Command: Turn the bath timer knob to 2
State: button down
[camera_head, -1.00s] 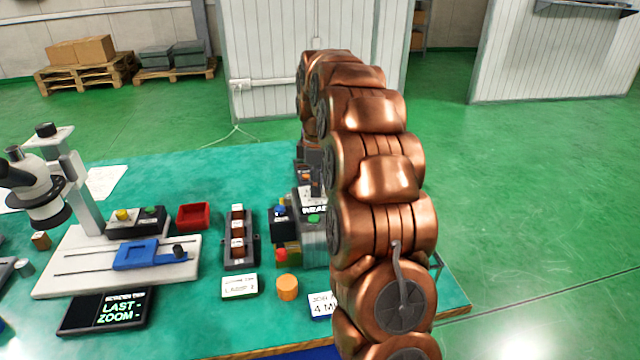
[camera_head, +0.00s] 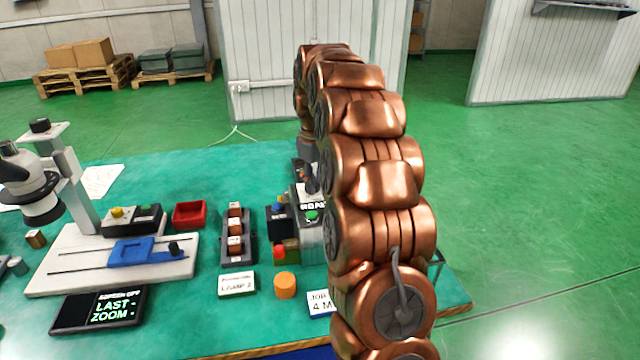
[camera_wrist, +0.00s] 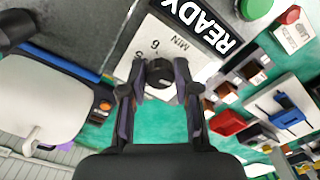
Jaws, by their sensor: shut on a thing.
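The black bath timer knob (camera_wrist: 160,73) sits on a white dial plate (camera_wrist: 143,50) in the wrist view. The plate shows "6", "MIN" and part of another number; the other marks are hidden. I cannot read the knob's setting. My gripper (camera_wrist: 156,88) is shut on the knob, one finger on each side. In the head view my gripper (camera_head: 308,182) is small, over the timer unit (camera_head: 309,236) and partly behind my arm. The knob is hard to make out there. The "READY" display (camera_wrist: 196,27) lies beside the dial plate.
A green button (camera_head: 312,216) is close to the dial. A switch block (camera_head: 238,240), red tray (camera_head: 190,214), orange cylinder (camera_head: 285,286) and microscope (camera_head: 35,190) stand to the left.

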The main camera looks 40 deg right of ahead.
jog(key=m+b, duration=0.1)
jog(key=m, duration=0.5)
jog(key=shift+w+a+b, duration=0.15)
jog(key=shift+b, duration=0.2)
jog(key=m, duration=0.4)
jog(key=shift+b, duration=0.4)
jog(key=shift+m, duration=0.3)
jog(key=shift+d+r, duration=0.1)
jog(key=shift+d, duration=0.1)
jog(key=c, duration=1.1)
grip_release()
jog(key=shift+d, duration=0.1)
jog(key=shift+o, duration=1.3)
jog(key=shift+a, duration=0.2)
